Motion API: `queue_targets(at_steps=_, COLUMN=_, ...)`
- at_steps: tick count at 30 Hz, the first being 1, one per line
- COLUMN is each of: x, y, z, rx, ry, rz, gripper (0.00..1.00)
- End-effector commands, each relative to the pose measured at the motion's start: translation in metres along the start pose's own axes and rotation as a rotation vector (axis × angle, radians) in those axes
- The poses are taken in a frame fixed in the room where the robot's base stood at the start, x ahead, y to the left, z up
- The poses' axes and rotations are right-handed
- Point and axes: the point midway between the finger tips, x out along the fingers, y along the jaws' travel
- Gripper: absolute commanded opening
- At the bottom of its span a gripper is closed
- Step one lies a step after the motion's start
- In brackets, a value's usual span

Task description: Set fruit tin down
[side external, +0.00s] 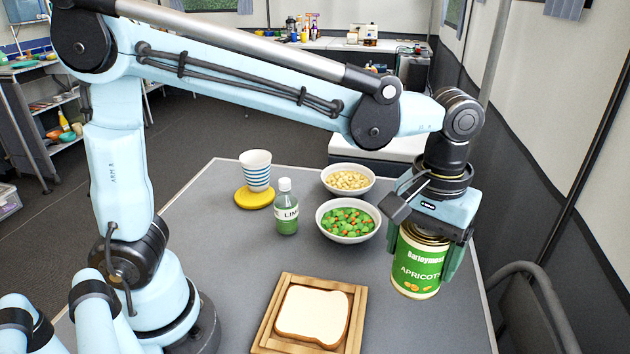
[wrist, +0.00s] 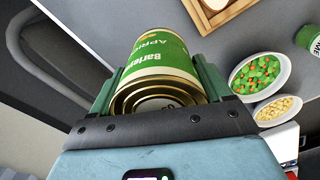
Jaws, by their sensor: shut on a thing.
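The fruit tin (side external: 418,262) is a green can with a label reading "APRICOT". It is upright near the right edge of the grey table (side external: 240,290). My gripper (side external: 428,240) comes from above and is shut on the tin's upper part. In the wrist view the tin (wrist: 158,65) sits between the two green fingers of my gripper (wrist: 155,95). I cannot tell whether the tin's base touches the table or hangs just above it.
Left of the tin are a bowl of peas and carrots (side external: 348,221), a bowl of pale chunks (side external: 348,180), a lime bottle (side external: 286,208) and a striped cup (side external: 256,170) on a yellow coaster (side external: 254,199). Bread (side external: 312,314) lies on a wooden board (side external: 267,335). A chair (side external: 535,300) stands right.

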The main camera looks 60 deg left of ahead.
Motion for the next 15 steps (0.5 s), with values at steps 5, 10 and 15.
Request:
queue_targets(at_steps=5, x=0.014, y=-0.008, z=-0.019, rx=-0.004, ry=0.0, rz=0.0, gripper=0.27)
queue_targets(at_steps=10, x=0.034, y=-0.025, z=-0.05, rx=-0.004, ry=0.0, rz=0.0, gripper=0.27)
queue_targets(at_steps=15, x=0.054, y=-0.042, z=-0.078, rx=-0.004, ry=0.0, rz=0.0, gripper=0.27)
